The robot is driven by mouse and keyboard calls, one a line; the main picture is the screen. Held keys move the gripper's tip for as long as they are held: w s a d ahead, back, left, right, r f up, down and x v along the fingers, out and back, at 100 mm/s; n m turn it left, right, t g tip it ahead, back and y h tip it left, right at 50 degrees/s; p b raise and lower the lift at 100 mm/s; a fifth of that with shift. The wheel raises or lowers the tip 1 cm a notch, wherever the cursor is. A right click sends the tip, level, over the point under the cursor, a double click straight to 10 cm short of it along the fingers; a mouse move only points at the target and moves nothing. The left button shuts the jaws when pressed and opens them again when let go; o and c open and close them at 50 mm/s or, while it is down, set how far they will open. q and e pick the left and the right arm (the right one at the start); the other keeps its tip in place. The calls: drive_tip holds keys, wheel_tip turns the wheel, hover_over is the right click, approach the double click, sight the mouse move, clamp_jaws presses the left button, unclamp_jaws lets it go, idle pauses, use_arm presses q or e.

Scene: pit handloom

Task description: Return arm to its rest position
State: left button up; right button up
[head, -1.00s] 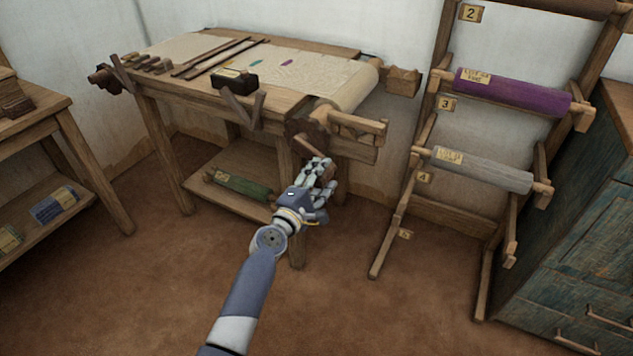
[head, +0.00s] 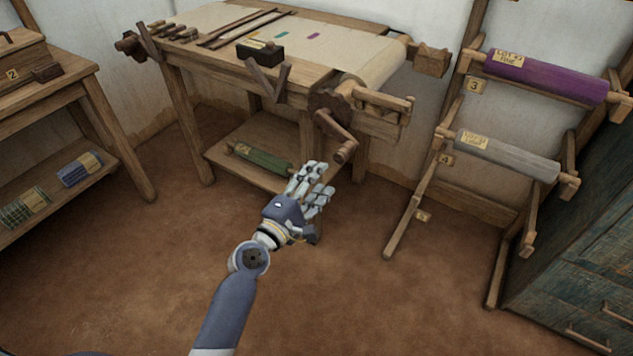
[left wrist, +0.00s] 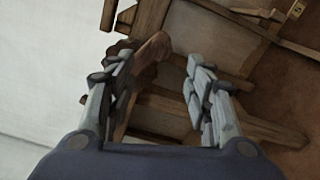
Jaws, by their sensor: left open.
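My left gripper (head: 312,186) is open and empty, in the middle of the head view. It is held over the brown floor, in front of and below the loom table (head: 190,62). A wooden crank handle (head: 337,135) at the loom's near right corner stands above and beyond the fingertips, apart from them. In the left wrist view both finger sets of the left gripper (left wrist: 157,95) are spread, with the crank handle (left wrist: 152,48) beyond them. My right gripper is not in view.
A rack at the right bears a purple roll (head: 545,78) and a grey roll (head: 508,155). A green roll (head: 262,159) lies on the loom's lower shelf. A wooden side table (head: 60,92) stands at the left, a blue-green cabinet (head: 590,240) at the right. The floor between is clear.

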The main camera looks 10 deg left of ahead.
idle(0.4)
use_arm(q)
drive_tip(key=s+a+f+m+g+y, duration=0.1)
drive_tip(key=s+f+m+g, duration=0.5)
drive_tip(key=f, duration=0.5)
drive_tip(key=s+f+m+g+y, duration=0.1)
drive_tip(key=s+f+m, duration=0.2)
drive_tip(key=s+f, duration=0.65)
drive_tip(key=s+a+f+m+g+y, duration=0.1)
drive_tip(key=s+f+m+g, duration=0.35)
drive_tip(key=f, duration=0.85)
drive_tip(key=s+a+f+m+g+y, duration=0.2)
drive_tip(key=s+a+f+m, duration=0.15)
drive_tip(key=s, duration=0.45)
drive_tip(key=s+a+f+m+g+y, duration=0.1)
drive_tip(key=s+a+f+m+g, duration=0.15)
drive_tip(key=s+a+f, duration=0.4)
drive_tip(key=s+r+p, duration=0.3)
drive_tip(key=s+p, duration=1.2)
drive_tip(key=s, duration=0.1)
drive_tip(key=shift+d+r, duration=0.2)
drive_tip(key=shift+d, duration=0.05)
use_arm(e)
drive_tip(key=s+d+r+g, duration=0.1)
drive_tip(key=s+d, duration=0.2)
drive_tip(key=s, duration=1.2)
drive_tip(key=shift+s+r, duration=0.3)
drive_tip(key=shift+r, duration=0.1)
use_arm(q)
drive_tip(key=shift+s, duration=0.1)
